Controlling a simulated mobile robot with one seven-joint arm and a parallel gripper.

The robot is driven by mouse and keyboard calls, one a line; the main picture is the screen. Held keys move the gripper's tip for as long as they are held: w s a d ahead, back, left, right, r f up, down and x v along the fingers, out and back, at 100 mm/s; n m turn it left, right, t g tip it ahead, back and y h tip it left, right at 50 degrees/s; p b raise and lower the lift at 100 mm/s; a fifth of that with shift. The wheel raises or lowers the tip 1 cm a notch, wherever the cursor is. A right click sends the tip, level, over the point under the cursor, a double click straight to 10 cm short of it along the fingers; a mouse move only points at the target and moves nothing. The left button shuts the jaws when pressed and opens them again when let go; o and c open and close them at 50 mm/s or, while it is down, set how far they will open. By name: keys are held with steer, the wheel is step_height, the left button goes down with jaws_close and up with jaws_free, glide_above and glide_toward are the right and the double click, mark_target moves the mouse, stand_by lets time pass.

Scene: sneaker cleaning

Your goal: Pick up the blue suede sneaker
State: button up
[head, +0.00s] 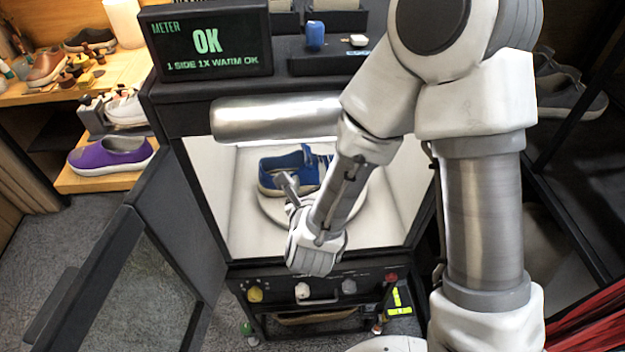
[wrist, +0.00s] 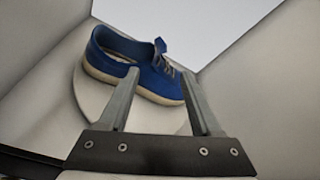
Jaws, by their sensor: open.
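The blue suede sneaker (head: 283,170) sits upright on a round white plate (head: 268,207) inside the open white-walled chamber of a cabinet. In the wrist view the sneaker (wrist: 120,45) lies beyond the fingertips, with its heel at left and its toe at right. My gripper (head: 290,183) reaches into the chamber in front of the sneaker. In the wrist view my gripper (wrist: 160,82) is open with nothing between its fingers. The left fingertip overlaps the sneaker's side in that view; I cannot tell whether they touch. My arm hides part of the sneaker's right end in the head view.
The cabinet's glass door (head: 115,275) stands open at left. A silver cylinder (head: 275,118) runs across the chamber's top. A meter display (head: 207,42) above reads "OK, 1 SIDE 1X WARM OK". A purple shoe (head: 110,155) sits on a shelf at left. The chamber walls are close around my gripper.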

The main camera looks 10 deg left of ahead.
mark_target(307, 157)
steer(key=shift+b+x, duration=0.75)
steer(key=shift+x, duration=3.95)
steer(key=shift+a+r, duration=0.15)
steer(key=shift+r, duration=0.05)
jaws_close()
